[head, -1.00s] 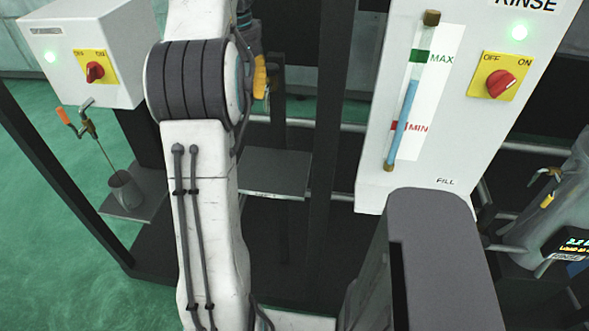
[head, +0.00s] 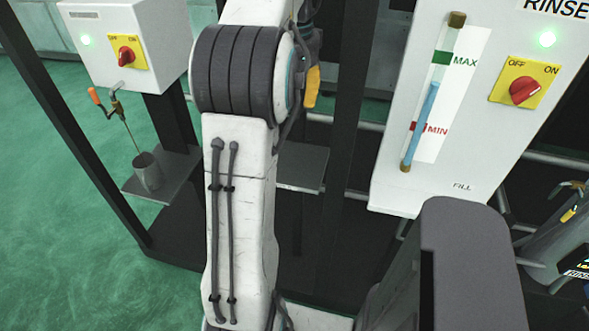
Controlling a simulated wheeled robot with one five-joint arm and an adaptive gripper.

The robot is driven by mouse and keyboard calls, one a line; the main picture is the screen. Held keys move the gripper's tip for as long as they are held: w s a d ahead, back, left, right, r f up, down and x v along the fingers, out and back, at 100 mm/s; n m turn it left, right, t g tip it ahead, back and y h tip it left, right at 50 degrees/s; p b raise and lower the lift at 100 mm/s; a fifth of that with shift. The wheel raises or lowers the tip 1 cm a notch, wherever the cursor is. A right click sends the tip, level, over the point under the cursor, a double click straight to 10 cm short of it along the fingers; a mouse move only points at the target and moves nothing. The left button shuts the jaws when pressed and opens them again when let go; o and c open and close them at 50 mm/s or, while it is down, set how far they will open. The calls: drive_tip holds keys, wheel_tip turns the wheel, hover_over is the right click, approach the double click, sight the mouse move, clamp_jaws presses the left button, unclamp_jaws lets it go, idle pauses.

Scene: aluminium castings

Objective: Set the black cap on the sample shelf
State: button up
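I see no black cap in the head view. Two small grey shelves show low on the dark frame. The left shelf (head: 172,181) holds a metal cup (head: 147,171) below a thin tap with an orange handle (head: 94,96). The other shelf (head: 303,166) is partly hidden behind my arm, and its visible part is bare. I cannot tell which one is the sample shelf.
A white cabinet (head: 125,84) with a red switch stands at the left. A white RINSE panel (head: 405,185) with a blue level tube and red switch stands at the right. Dark posts (head: 351,85) stand between them. A grey vessel (head: 555,240) is at the right edge. Green floor is open at left.

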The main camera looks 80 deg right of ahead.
wheel_tip(320, 180, down, 20)
drive_tip(key=shift+f, duration=0.2)
idle(0.5)
drive_tip(key=shift+f, duration=0.1)
drive_tip(key=shift+f, duration=0.1)
drive_tip(key=o, duration=0.9)
drive_tip(key=shift+r, duration=0.7)
wheel_tip(320, 180, up, 7)
drive_tip(key=b, duration=0.2)
drive_tip(key=shift+f, duration=0.2)
